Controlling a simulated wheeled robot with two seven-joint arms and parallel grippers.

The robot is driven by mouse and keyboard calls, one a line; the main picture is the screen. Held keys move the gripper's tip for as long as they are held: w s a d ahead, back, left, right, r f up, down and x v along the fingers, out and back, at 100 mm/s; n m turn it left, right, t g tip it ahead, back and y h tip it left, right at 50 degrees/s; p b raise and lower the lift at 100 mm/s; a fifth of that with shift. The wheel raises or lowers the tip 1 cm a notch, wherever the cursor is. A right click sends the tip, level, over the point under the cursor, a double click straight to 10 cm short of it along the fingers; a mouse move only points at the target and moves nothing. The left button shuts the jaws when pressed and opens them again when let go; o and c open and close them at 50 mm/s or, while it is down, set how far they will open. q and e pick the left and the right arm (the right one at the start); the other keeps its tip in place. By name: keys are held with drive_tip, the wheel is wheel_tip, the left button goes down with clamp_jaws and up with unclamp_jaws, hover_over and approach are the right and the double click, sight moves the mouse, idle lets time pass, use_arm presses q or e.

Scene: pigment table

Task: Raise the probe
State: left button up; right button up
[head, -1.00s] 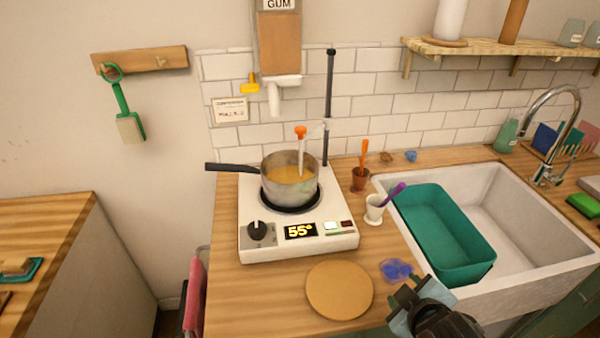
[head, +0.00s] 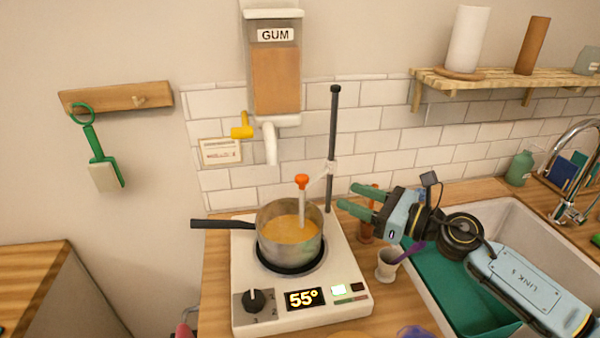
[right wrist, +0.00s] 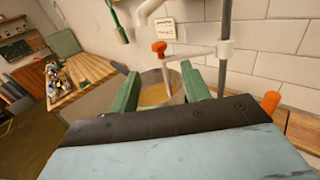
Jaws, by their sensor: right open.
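The probe (head: 302,205) is a white stick with an orange top, held by a clip arm on a dark upright stand rod (head: 333,140). Its lower end dips into the orange liquid in the steel pot (head: 267,234), which stands on the white hot plate (head: 352,292) showing 55°. My right gripper (head: 347,197) is open, its green fingers pointing left toward the probe, a short way right of the rod and apart from it. In the right wrist view, the probe's orange top (right wrist: 159,48) shows between and beyond the fingers (right wrist: 162,92). My left gripper is not in view.
A brown cup (head: 366,232) and a white cup with a purple tool (head: 388,265) stand below my right gripper. The teal tub (head: 470,310) sits in the sink. The gum dispenser (head: 275,75) hangs above the pot. The pot handle (head: 222,224) sticks out left.

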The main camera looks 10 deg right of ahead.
sight(308, 180)
drive_tip(key=p+x, duration=0.2)
drive_tip(key=x, duration=1)
drive_tip(key=shift+w+a, duration=0.1)
drive_tip(key=shift+a, duration=0.05)
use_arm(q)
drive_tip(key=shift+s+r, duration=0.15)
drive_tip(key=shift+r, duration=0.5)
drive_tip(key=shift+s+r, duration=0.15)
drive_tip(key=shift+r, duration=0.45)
use_arm(e)
drive_tip(key=shift+w+a, duration=0.25)
clamp_jaws()
